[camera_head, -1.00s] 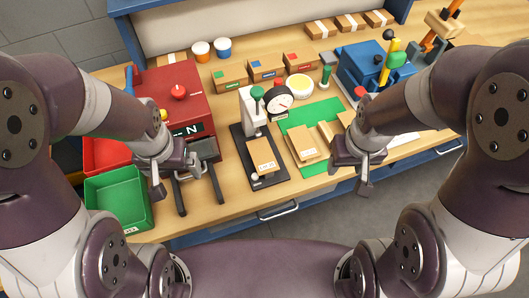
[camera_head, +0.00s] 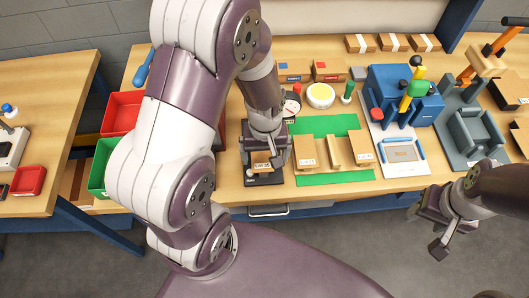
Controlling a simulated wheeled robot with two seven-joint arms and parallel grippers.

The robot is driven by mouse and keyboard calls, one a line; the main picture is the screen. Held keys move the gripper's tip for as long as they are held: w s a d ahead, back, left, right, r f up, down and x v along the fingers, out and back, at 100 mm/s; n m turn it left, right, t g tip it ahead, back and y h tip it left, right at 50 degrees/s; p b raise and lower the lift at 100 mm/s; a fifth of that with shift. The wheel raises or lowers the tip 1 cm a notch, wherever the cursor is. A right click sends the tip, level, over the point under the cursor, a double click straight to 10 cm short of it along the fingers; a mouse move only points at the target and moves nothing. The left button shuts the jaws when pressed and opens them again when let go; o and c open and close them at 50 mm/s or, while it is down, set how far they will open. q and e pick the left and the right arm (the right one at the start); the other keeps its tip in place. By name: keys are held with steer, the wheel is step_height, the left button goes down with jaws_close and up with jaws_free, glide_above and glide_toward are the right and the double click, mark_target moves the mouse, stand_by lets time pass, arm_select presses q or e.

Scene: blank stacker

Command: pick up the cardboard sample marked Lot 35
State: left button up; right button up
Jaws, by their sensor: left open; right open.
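A cardboard sample (camera_head: 261,158) lies on the black base of the dial gauge stand, partly hidden by my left gripper. It bears a small white label that is too small to read for sure. My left gripper (camera_head: 265,163) is open, pointing down right over this sample, its fingers near the sample's sides; I cannot tell whether they touch it. More cardboard pieces (camera_head: 304,148) stand on the green mat (camera_head: 335,178) to the right, also with small labels. My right gripper (camera_head: 426,232) is open and empty, in front of the bench edge at the lower right.
The gauge's dial (camera_head: 291,104) stands just behind my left gripper. A blue machine (camera_head: 404,92) and a grey fixture (camera_head: 472,130) stand further right. Red (camera_head: 121,113) and green (camera_head: 101,165) bins are at the left, partly behind my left arm. Small boxes line the back.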

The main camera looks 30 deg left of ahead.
mark_target(263, 169)
arm_select(q)
steer(key=f, duration=0.3)
steer(key=a+f, duration=0.1)
steer(key=f, duration=0.1)
steer(key=shift+s+f+p, duration=0.1)
steer(key=shift+s+p, duration=0.1)
steer(key=shift+p, duration=0.15)
steer(key=shift+w+f, duration=0.1)
steer(key=shift+f, duration=0.05)
steer(key=shift+d, duration=0.3)
steer(key=shift+a+f, duration=0.1)
steer(key=shift+f, duration=0.1)
steer(key=c, duration=1.2)
